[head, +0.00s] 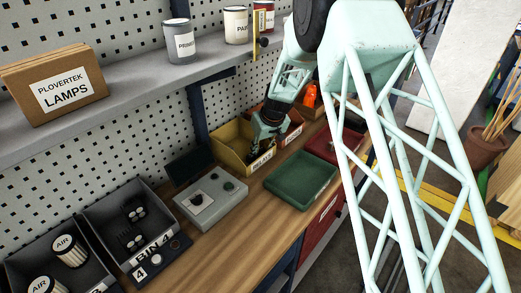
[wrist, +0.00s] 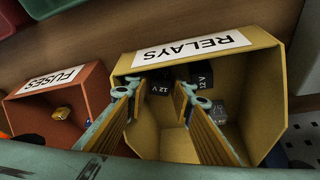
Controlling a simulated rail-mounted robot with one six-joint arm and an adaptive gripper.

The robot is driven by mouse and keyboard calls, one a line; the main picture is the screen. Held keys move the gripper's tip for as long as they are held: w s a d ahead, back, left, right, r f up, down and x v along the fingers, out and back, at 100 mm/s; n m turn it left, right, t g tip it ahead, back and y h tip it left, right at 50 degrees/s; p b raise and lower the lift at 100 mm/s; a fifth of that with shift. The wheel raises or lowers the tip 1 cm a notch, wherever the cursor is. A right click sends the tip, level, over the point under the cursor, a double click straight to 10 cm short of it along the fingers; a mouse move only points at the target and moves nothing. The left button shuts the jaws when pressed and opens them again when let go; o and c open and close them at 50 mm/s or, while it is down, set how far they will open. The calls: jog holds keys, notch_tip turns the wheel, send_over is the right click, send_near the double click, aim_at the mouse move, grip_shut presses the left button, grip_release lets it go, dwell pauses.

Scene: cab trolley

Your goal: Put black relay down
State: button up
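The yellow relays bin (wrist: 262,120) fills the middle of the wrist view, its label facing up. It also shows in the head view (head: 228,145) on the bench. My gripper (wrist: 160,88) reaches into the bin with its fingers apart. A black relay (wrist: 160,89) marked 12 V sits between the fingertips; whether both fingers touch it is unclear. A second black relay (wrist: 203,76) lies beside the right finger. A grey relay (wrist: 218,112) lies lower right in the bin. In the head view my gripper (head: 268,120) is over the bin and hides its inside.
The orange fuses bin (wrist: 22,108) stands beside the relays bin. A green tray (head: 302,180) and a grey box with knobs (head: 212,200) are on the bench. Dark bins (head: 108,212) stand at the front left. Bare wood shows around the tray.

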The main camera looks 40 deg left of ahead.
jog(key=shift+r, duration=0.15)
jog(key=shift+r, duration=0.1)
jog(key=v, duration=1.1)
jog(key=shift+r, duration=0.4)
jog(key=shift+d, duration=0.1)
dwell(0.5)
